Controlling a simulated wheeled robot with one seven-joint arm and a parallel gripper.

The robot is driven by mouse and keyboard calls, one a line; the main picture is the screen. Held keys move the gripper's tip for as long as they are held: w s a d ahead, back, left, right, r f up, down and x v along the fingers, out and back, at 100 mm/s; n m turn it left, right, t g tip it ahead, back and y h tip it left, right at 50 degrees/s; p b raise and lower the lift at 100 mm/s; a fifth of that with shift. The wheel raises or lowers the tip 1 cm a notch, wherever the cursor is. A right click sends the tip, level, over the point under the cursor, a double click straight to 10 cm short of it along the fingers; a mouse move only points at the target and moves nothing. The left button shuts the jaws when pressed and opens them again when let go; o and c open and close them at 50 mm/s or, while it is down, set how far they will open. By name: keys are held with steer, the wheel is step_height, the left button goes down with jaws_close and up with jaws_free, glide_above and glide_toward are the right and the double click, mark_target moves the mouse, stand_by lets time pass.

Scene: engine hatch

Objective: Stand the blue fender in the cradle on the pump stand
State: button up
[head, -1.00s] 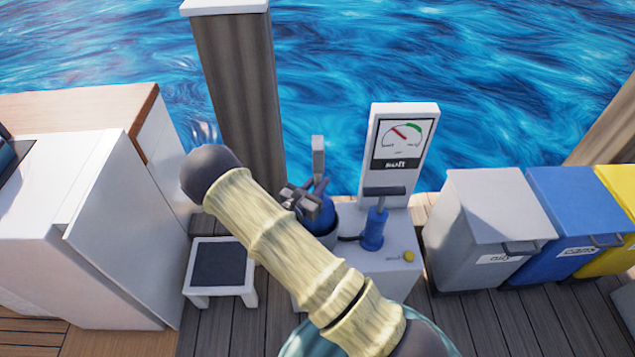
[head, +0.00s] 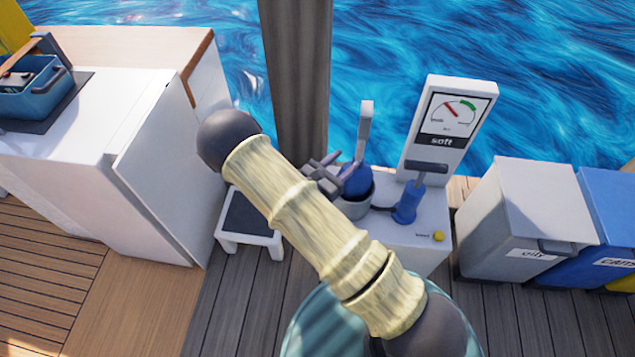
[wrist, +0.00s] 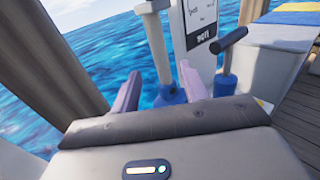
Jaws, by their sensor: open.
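The blue fender (head: 357,178) stands upright, or nearly so, in the grey round cradle (head: 356,209) on the white pump stand (head: 422,228). Its grey strap end (head: 365,128) points up. My gripper (head: 335,163) is open at the fender's left side, its fingers pointing toward it. In the wrist view the fender (wrist: 170,97) shows between and beyond the two pale purple fingers (wrist: 160,90); its lower part is hidden by the gripper body. I cannot tell whether a finger touches it.
A blue hand pump (head: 407,203) and a gauge board reading "soft" (head: 448,120) are on the stand, right of the fender. A white step stool (head: 250,238) is left, near a white cabinet (head: 165,165). Grey (head: 520,215) and blue (head: 612,225) bins stand right.

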steer(key=v, duration=1)
stand_by(0.6)
steer(key=s+d+r+m+g+y, duration=0.8)
steer(key=s+d+m+g, duration=0.5)
steer(key=m, duration=0.6)
steer(key=w+r+m+t+y+p, duration=0.3)
steer(key=r+m+y+p, duration=0.2)
steer(key=r+p, duration=1.4)
step_height(320, 180, up, 7)
steer(key=m, duration=0.2)
steer(key=shift+w+m, duration=0.25)
steer(key=shift+m, duration=0.05)
